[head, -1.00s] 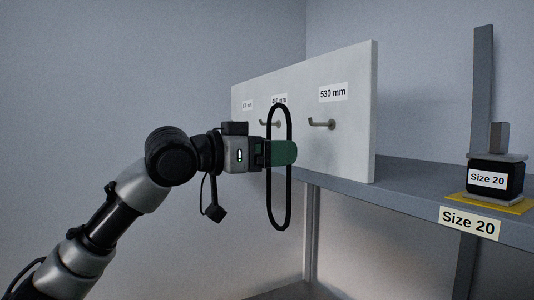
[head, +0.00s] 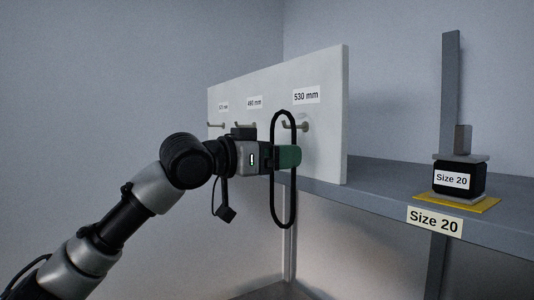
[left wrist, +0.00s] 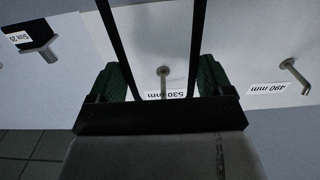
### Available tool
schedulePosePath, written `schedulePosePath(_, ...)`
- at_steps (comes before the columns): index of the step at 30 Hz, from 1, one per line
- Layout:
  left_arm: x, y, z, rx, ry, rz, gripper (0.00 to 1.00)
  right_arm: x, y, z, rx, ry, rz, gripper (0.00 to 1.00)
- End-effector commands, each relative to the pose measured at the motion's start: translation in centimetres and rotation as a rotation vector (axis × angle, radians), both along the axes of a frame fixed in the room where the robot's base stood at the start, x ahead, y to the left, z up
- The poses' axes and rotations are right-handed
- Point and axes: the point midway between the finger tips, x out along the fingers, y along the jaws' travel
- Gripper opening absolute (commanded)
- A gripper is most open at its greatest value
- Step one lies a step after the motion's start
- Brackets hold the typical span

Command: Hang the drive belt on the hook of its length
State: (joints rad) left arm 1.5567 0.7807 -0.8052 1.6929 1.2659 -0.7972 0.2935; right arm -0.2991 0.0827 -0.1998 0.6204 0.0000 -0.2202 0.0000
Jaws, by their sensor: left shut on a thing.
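My left gripper (head: 288,156) has green fingers and is shut on the drive belt (head: 273,195), a thin black loop that hangs upright. In the left wrist view two belt strands (left wrist: 196,45) run up from the fingers. The 530 mm hook (head: 304,125) is a bare metal peg on the white board, just right of the belt's upper part. In the left wrist view this hook (left wrist: 162,72) shows between the two strands. I cannot tell whether the belt is around it. The 490 mm hook (left wrist: 291,68) is empty. My right gripper is out of view.
The white board (head: 327,110) stands on a grey shelf (head: 385,185). A third hook (head: 216,124) at its left has a label too small to read. A black block labelled Size 20 (head: 460,178) stands on a yellow plate (head: 482,204) at the right.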

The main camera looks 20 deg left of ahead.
Motion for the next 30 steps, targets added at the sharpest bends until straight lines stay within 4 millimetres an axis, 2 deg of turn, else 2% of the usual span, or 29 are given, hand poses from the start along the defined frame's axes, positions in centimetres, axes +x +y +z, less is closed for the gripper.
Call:
schedulePosePath(15,2.1,-1.7,-0.7,0.000,0.000,-0.001,0.57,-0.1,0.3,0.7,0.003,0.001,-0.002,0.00)
schedulePosePath(30,2.4,-1.9,-1.2,0.000,-0.001,0.000,0.57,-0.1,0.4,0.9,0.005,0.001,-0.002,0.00)
